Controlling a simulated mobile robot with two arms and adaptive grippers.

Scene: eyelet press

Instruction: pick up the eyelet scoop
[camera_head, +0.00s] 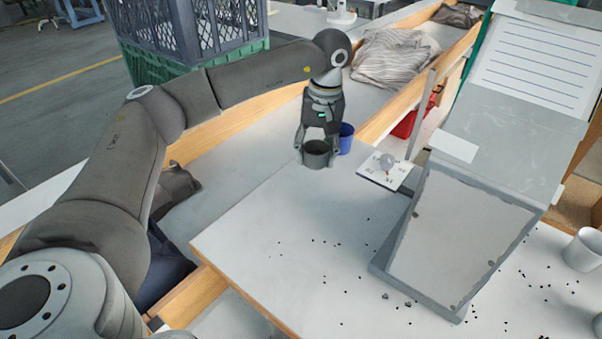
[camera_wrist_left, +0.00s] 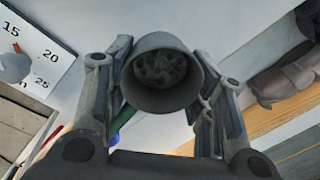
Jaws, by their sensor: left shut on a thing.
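The eyelet scoop appears to be a dark grey, round cup (camera_head: 317,154) near the far left edge of the white table. My left gripper (camera_head: 316,146) points down and is shut on it, with one finger on each side. In the left wrist view the scoop (camera_wrist_left: 160,95) sits between the two fingers (camera_wrist_left: 160,92), and its open mouth shows dark, lumpy, rounded contents. I cannot tell whether its base touches the table. My right gripper is not in view.
A blue cup (camera_head: 346,138) stands close behind the scoop. A white numbered card with a small grey knob (camera_head: 388,161) lies to the right. A grey slanted panel (camera_head: 455,236) stands farther right. Several tiny dark bits are scattered on the table (camera_head: 270,215), whose left part is clear.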

